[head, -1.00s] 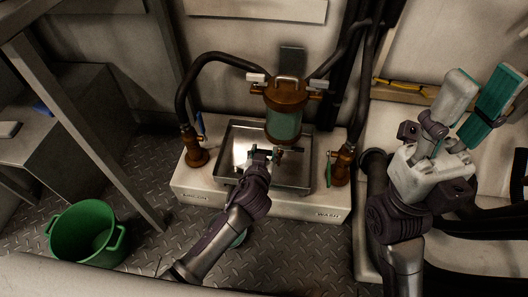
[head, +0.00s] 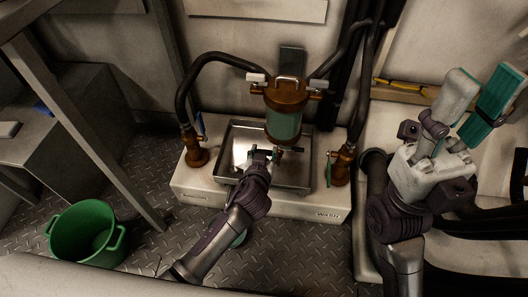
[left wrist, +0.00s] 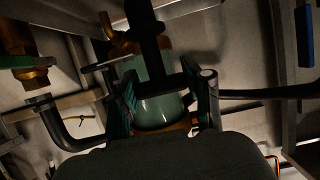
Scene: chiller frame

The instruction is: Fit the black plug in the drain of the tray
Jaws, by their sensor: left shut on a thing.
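The metal tray (head: 240,148) sits on a pale base under the brass-capped green cylinder. My left gripper (head: 266,155) is over the tray, below the cylinder. In the left wrist view its fingers (left wrist: 168,92) are shut on the black plug (left wrist: 150,45), a dark shaft with a wider crosspiece. In the head view the plug is small and dark beside the fingertips, and I cannot tell whether it touches the tray. The drain cannot be made out; my gripper covers part of the tray. My right gripper (head: 482,92) is raised at the right, its fingers apart and empty.
The green cylinder (head: 284,122) with brass ends hangs close above my left gripper. Brass valves with black hoses stand left (head: 195,150) and right (head: 342,165) of the tray. A green bucket (head: 85,230) stands on the floor at the left, with clear floor beside it.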

